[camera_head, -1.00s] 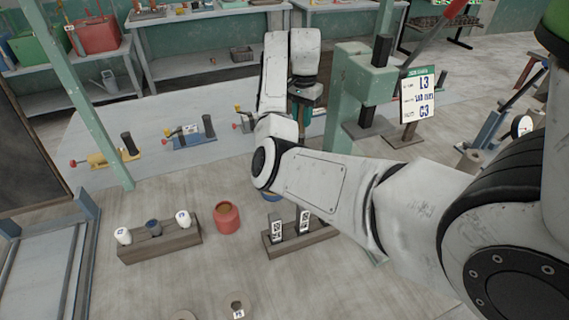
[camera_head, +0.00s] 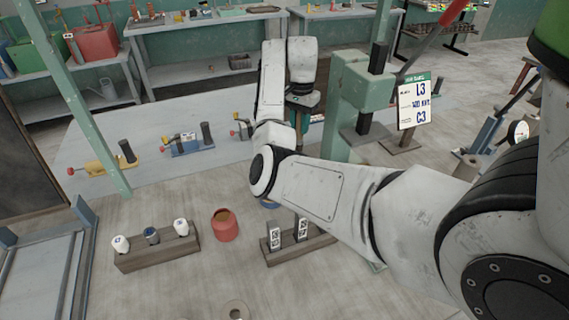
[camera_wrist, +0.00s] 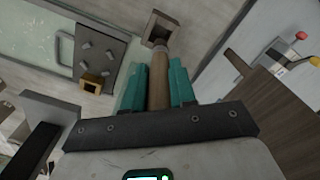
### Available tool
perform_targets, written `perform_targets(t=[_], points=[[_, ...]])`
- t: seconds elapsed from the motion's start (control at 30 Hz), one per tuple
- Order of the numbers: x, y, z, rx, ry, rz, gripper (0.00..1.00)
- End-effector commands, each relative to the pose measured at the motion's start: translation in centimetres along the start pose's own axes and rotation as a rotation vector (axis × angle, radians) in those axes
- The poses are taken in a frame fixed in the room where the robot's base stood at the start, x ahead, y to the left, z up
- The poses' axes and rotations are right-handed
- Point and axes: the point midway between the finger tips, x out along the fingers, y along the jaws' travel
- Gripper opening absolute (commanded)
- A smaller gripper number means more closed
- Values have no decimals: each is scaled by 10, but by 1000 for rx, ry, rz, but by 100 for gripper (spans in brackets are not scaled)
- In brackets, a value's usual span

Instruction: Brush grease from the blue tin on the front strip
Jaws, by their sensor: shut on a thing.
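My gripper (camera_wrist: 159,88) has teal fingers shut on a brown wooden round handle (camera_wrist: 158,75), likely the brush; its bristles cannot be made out. In the head view my gripper (camera_head: 302,118) is beyond my forearm, partly hidden, near the green press. A blue round tin (camera_head: 270,204) shows only as a sliver behind my elbow. My gripper is apart from both.
A red pot (camera_head: 225,226) stands on the floor near a wooden block (camera_head: 300,241) with two labelled uprights. The green press (camera_head: 358,95) with a sign (camera_head: 413,103) stands right of my gripper. Clamp-like fixtures (camera_head: 186,142) lie on the pale strip. Floor at the front is largely clear.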

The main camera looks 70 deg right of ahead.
Motion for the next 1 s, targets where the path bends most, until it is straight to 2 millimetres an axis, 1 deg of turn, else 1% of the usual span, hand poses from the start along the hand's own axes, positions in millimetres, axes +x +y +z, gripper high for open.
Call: perform_targets(t=[0.17, 0.27, 0.4, 0.5, 0.7, 0.8, 0.9, 1.0], points=[[-5, -6, 6, -1, 0, -3, 0], [-10, -14, 17, -1, -2, -4, 0], [-15, -24, 43, 4, -3, -5, 0], [-13, -27, 65, 8, -4, -4, 0], [-3, -24, 106, 8, -4, -1, 0], [3, -20, 122, 5, -3, -1, 0], [7, -16, 132, 3, -1, 0, 0], [10, -14, 137, 0, -1, 0, 0]])
